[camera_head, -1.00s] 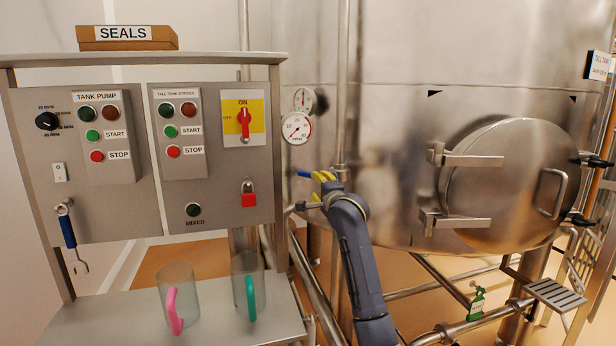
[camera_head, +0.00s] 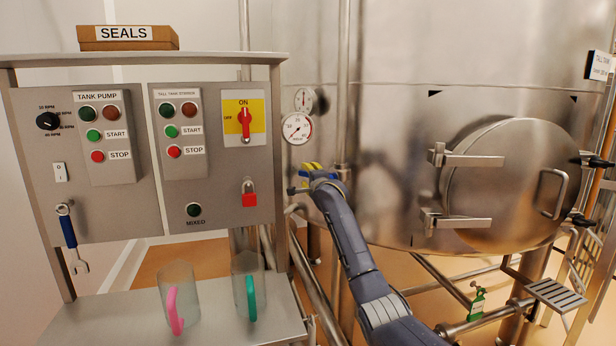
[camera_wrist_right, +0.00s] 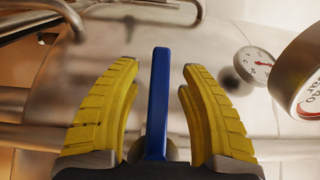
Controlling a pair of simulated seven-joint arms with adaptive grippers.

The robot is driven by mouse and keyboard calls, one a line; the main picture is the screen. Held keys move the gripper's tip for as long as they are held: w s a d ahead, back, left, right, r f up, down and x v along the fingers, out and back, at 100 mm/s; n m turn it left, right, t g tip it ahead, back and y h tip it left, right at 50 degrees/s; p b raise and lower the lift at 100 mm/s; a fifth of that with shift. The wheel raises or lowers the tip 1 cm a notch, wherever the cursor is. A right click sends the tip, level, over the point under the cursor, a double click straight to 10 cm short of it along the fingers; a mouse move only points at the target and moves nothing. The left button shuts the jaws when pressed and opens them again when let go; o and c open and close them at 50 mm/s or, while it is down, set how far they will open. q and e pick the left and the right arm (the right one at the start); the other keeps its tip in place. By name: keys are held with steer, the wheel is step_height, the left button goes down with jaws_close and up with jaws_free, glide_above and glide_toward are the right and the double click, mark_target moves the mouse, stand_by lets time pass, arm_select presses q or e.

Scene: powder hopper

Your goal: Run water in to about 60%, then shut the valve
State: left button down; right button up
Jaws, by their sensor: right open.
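The blue valve lever (camera_wrist_right: 158,95) stands between the two yellow fingers of my right gripper (camera_wrist_right: 157,95) in the right wrist view, with a visible gap to each finger. In the head view the right gripper (camera_head: 312,167) is at the pipe beside the control panel, its yellow fingers over the blue lever (camera_head: 304,181), which is mostly hidden. The gripper is open. The steel tank (camera_head: 400,150) fills the right of the head view. Two round dials, an upper gauge (camera_head: 304,97) and a lower gauge (camera_head: 297,128), sit left on it; their readings are too small to tell. My left gripper is out of view.
Two clear jugs, one with a pink handle (camera_head: 174,310), one with a green handle (camera_head: 251,297), are on the shelf below. A vertical pipe (camera_head: 343,80) runs close by.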

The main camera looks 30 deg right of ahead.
steer(key=shift+w+d, duration=0.15)
steer(key=shift+w, duration=0.15)
steer(key=shift+c, duration=0.3)
jaws_close()
